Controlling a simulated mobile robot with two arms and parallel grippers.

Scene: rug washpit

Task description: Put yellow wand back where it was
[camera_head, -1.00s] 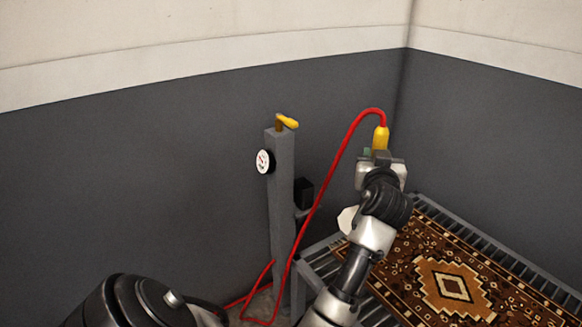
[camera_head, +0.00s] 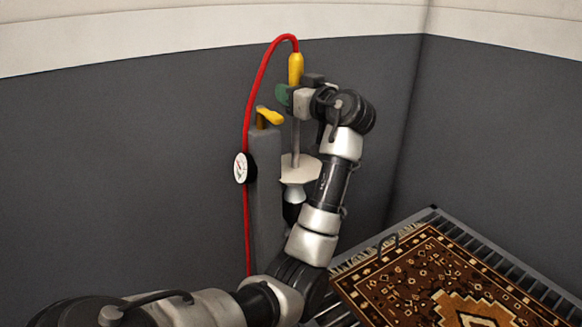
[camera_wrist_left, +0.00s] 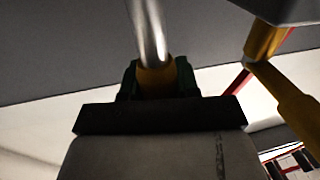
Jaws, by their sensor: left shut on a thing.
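The yellow wand (camera_head: 295,68) is upright, with a yellow grip on top, a metal rod (camera_head: 296,137) and a pale flared guard (camera_head: 300,170) lower down. My left gripper (camera_head: 290,97) is shut around it just below the grip's top. In the left wrist view the green-padded fingers (camera_wrist_left: 157,85) clasp its yellow part, and the rod (camera_wrist_left: 149,30) runs out beyond them. The wand's lower end is beside the grey post, over a black holder (camera_head: 292,213). I cannot tell whether the tip is inside it. My right gripper is not in view.
A red hose (camera_head: 257,85) loops from the grip down by the post. A patterned rug (camera_head: 430,285) lies on a slatted rack at right.

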